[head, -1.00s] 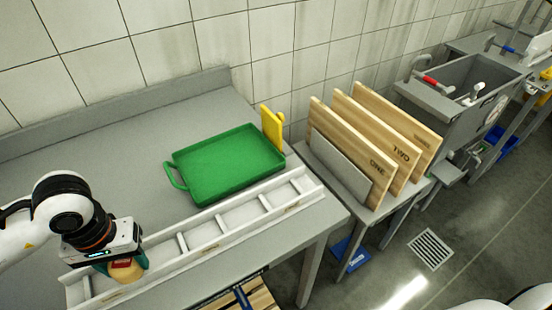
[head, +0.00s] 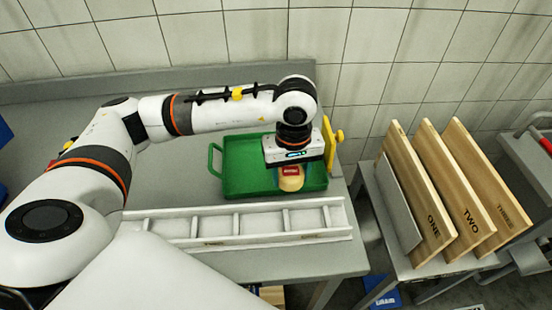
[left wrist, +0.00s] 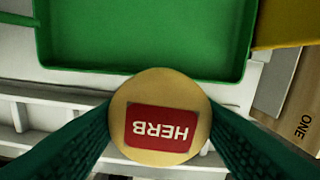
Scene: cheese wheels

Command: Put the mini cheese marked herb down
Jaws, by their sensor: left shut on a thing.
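The mini cheese marked herb (head: 291,180) is a small yellow round with a red label. In the left wrist view the cheese (left wrist: 160,85) shows its label reading HERB, upside down. My left gripper (head: 289,173) is shut on it, a green finger pad on either side. In the head view they appear over the right front part of the green tray (head: 240,165). In the left wrist view the cheese overlaps the near edge of the tray (left wrist: 140,62). The cheese appears held up; its underside is hidden. My right gripper is out of view.
A white divided rack (head: 235,222) lies along the table's front edge, before the tray. A yellow upright piece (head: 328,140) stands at the tray's right. Wooden boards marked ONE (head: 410,190), TWO (head: 455,185) and THREE (head: 487,180) stand on a side table.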

